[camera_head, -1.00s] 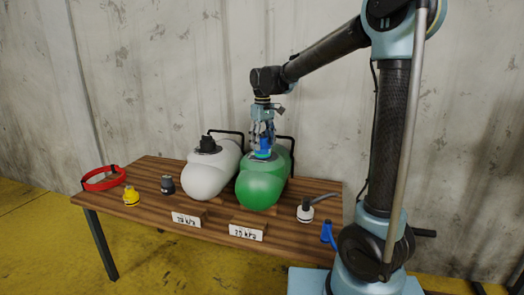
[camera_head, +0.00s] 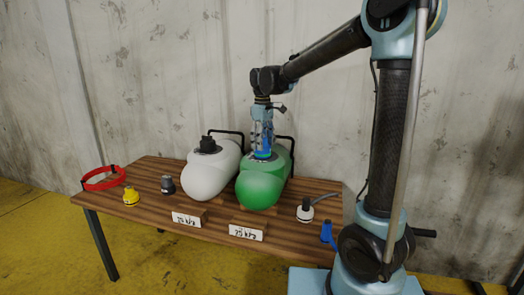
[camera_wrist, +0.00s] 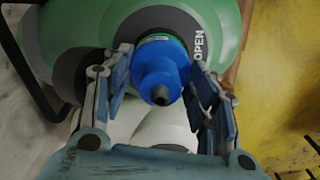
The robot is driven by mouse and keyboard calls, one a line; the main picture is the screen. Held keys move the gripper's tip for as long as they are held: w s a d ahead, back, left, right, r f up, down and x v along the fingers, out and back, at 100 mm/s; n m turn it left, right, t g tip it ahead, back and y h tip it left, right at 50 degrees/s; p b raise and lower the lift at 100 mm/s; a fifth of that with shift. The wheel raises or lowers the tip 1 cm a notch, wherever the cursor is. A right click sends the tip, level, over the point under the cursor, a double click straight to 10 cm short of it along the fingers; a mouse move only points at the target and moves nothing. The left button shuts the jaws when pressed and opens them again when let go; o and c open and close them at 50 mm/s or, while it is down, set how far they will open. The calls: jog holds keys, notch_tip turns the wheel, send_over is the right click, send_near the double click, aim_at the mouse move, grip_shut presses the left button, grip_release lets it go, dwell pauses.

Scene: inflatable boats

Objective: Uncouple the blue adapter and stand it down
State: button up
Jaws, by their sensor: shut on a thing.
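The blue adapter (camera_wrist: 160,70) sits upright on the dark round valve plate (camera_wrist: 112,52) of the green inflatable boat (camera_head: 260,188). The word OPEN shows on the plate beside it in the wrist view. In the head view, the adapter (camera_head: 264,154) is mostly hidden by my fingers. My gripper (camera_wrist: 162,80) points down from above, with one finger on each side of the adapter, shut on it. It also shows above the green boat in the head view (camera_head: 262,148). The adapter's underside and its joint with the valve are hidden.
A white boat (camera_head: 207,178) with a black fitting (camera_head: 207,145) lies to the left. A yellow adapter (camera_head: 131,196), a grey one (camera_head: 168,185), a red ring (camera_head: 103,179) and a white hose fitting (camera_head: 305,210) stand around the wooden table (camera_head: 150,172). Label blocks (camera_head: 248,231) line the front.

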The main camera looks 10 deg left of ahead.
jog(key=shift+f+n, duration=0.1)
jog(key=shift+n, duration=0.7)
jog(key=shift+s, duration=0.1)
jog(key=shift+n, duration=2)
jog(key=n, duration=0.4)
jog(key=shift+r, duration=0.8)
jog(key=shift+r, duration=2.2)
